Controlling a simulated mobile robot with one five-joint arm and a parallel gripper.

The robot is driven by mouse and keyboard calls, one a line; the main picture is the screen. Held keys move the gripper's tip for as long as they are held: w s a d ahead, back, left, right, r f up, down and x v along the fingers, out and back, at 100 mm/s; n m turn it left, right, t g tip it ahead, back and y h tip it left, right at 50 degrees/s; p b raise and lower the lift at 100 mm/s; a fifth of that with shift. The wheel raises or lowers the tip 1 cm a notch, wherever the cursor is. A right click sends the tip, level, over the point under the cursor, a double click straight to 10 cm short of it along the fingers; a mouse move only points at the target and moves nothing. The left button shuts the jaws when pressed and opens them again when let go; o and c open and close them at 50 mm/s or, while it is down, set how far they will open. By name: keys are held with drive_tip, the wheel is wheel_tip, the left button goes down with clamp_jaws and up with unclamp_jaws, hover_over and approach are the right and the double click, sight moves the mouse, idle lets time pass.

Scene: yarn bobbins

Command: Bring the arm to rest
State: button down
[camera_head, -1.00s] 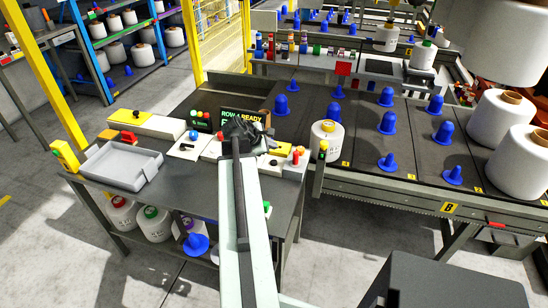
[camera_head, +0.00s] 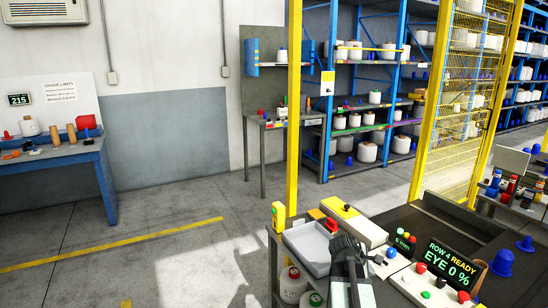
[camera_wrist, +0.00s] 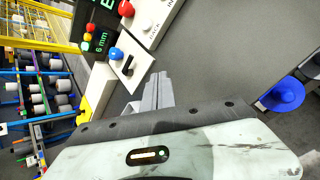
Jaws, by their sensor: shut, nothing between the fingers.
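My arm reaches up from the bottom edge of the head camera view. Its dark gripper (camera_head: 346,243) is over the workbench, between the grey tray and the push-button panel. In the wrist view the grey fingers (camera_wrist: 157,92) are together with nothing between them. Whether the fingers touch the bench top cannot be told.
The grey tray (camera_head: 309,246) lies left of my gripper, and a yellow-topped box (camera_head: 352,225) is behind it. A display (camera_head: 450,266) reads "ROW 4 READY, EYE 0 %". A yellow post (camera_head: 293,110) rises behind the bench. Open floor (camera_head: 150,262) lies to the left.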

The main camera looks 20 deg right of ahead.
drive_tip(key=w+a+f+t+y+p, duration=0.15)
drive_tip(key=w+a, duration=0.35)
drive_tip(key=a, duration=1)
drive_tip(key=w+a+y+p, duration=0.15)
drive_tip(key=w+a, duration=0.25)
drive_tip(key=a, duration=1)
drive_tip(key=s+a+m+g+y, duration=0.1)
drive_tip(key=s+a+m+y, duration=0.1)
drive_tip(key=a+m, duration=0.3)
drive_tip(key=s+a+f+m+g+y, duration=0.1)
drive_tip(key=s+a+m+g+y, duration=0.1)
drive_tip(key=a, duration=0.9)
drive_tip(key=s+m+y, duration=0.1)
drive_tip(key=s+m, duration=0.1)
drive_tip(key=m, duration=0.1)
drive_tip(key=shift+s+a+f, duration=0.25)
drive_tip(key=shift+s+a, duration=0.15)
